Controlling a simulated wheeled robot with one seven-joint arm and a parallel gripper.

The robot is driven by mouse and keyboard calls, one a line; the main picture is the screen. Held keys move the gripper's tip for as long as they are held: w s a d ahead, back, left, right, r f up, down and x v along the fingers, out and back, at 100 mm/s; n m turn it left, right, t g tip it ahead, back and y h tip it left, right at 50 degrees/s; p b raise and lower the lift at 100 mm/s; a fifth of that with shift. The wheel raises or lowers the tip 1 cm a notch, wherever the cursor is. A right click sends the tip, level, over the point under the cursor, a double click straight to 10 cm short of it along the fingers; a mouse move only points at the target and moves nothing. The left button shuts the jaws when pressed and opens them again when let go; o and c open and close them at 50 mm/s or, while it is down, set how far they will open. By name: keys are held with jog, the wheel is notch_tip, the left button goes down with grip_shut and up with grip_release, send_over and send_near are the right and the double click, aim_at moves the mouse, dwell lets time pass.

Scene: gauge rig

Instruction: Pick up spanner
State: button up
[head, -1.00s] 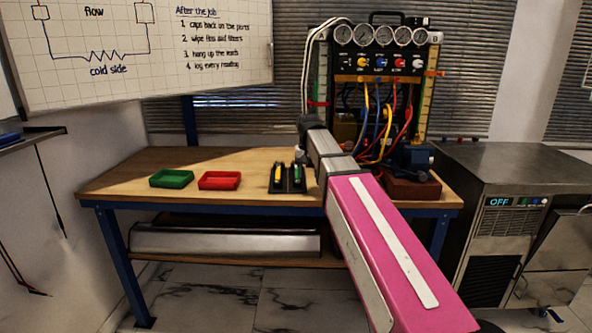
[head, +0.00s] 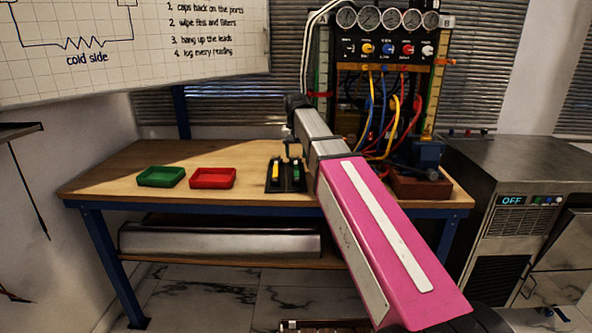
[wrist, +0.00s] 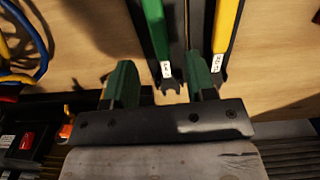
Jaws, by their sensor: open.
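Two spanners lie in a black holder (head: 285,188) on the bench. One has a green handle (wrist: 153,28), the other a yellow handle (wrist: 226,32); both have dark open-ended jaws and small white labels too small to read. In the head view the yellow spanner (head: 275,172) is left of the green spanner (head: 296,172). My gripper (wrist: 163,82) is open and empty in the wrist view. The green spanner's jaw end shows between its two green fingers; the yellow spanner is beyond the right finger. I cannot tell the height left between fingers and spanner.
A green tray (head: 161,177) and a red tray (head: 213,178) sit on the bench (head: 110,185) left of the holder. The gauge rig (head: 388,50) with coloured hoses stands at the back right. A metal appliance (head: 520,165) stands right of the bench.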

aim_at(296, 167)
jog(key=shift+w+f, duration=0.1)
jog(key=shift+f, duration=2.7)
grip_shut()
